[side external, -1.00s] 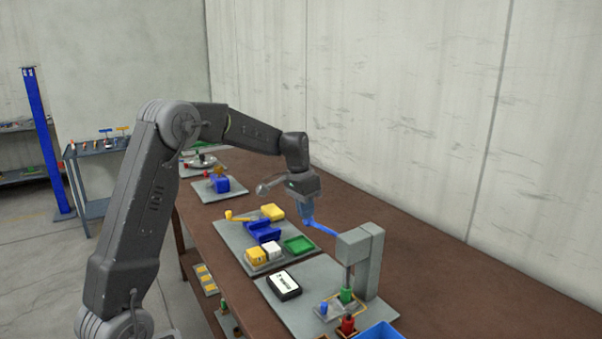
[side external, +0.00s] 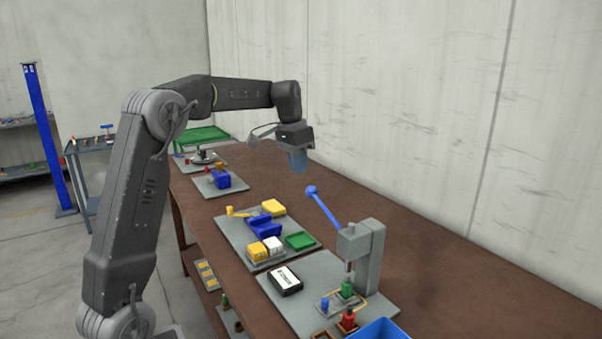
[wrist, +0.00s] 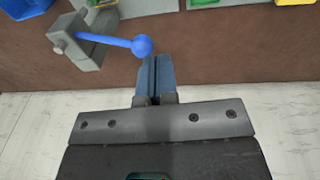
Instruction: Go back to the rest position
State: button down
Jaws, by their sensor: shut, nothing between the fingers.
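My gripper (side external: 299,161) hangs above the table with its blue fingers pointing down. In the wrist view its fingers (wrist: 153,78) are together with nothing between them. The blue lever with a ball end (side external: 327,210) rises up and to the left from the grey press (side external: 361,255). The gripper is above the ball, apart from it in the side view. In the wrist view the blue lever (wrist: 108,40) reaches right from the grey press (wrist: 82,42), its ball close beside the fingertips in the picture.
The brown table (side external: 430,250) runs along a pale wall. Grey plates carry a black-and-white box (side external: 285,280), a blue fixture (side external: 266,226), yellow blocks (side external: 273,207) and a green tray (side external: 300,240). A blue bin (side external: 380,330) is at the front. The table's right side is clear.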

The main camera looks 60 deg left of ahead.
jog(key=s+d+r+t+y, duration=0.1)
jog(key=s+d, duration=0.5)
jog(key=d, duration=0.2)
jog(key=s+d+r+t, duration=0.1)
jog(key=s+d+r, duration=0.1)
jog(key=s+d, duration=0.45)
jog(key=s+d+f+t, duration=0.2)
jog(key=s+d+f, duration=0.5)
jog(key=s+d, duration=0.2)
jog(key=shift+s, duration=1.15)
